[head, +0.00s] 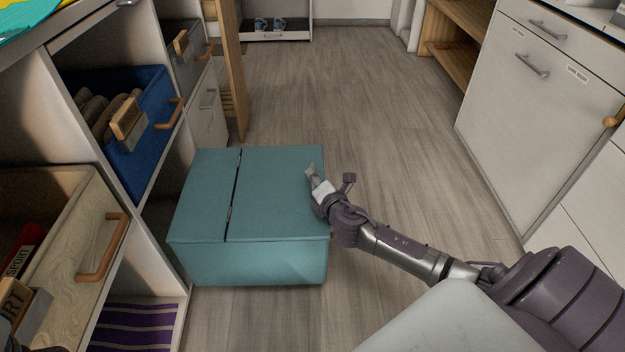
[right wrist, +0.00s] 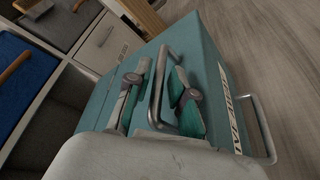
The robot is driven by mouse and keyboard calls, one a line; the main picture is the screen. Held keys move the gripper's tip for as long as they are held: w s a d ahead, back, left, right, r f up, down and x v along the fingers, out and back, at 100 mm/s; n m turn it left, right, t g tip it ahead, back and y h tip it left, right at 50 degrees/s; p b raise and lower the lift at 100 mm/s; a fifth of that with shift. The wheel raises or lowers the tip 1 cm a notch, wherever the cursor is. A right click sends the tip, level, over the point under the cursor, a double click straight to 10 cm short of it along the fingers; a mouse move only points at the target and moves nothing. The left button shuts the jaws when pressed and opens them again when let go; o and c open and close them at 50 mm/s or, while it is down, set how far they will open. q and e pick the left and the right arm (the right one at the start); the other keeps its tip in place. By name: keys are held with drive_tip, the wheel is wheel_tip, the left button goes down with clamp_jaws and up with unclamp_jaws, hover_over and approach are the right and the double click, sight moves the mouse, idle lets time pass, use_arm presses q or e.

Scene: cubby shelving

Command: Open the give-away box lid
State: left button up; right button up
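The teal give-away box (head: 205,255) stands on the floor beside the shelving. Its lid (head: 275,195) lies flat and closed, with a dark seam toward the left. In the right wrist view the lid (right wrist: 200,40) carries a grey bar handle (right wrist: 160,88). My right gripper (head: 331,178) is at the right edge of the box. In the right wrist view its two fingers (right wrist: 160,92) are apart, one on each side of the bar, with gaps showing. Whether either finger touches the bar is unclear. My left gripper is not clearly visible.
A second handle (right wrist: 262,130) sticks out from the box's labelled side. Shelving with a blue bin (head: 155,145) and a wooden-handled drawer (head: 75,210) stands at left. White cabinets (head: 530,110) stand at right. The floor (head: 400,130) between is clear.

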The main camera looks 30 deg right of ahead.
drive_tip(key=shift+x, duration=1)
clamp_jaws()
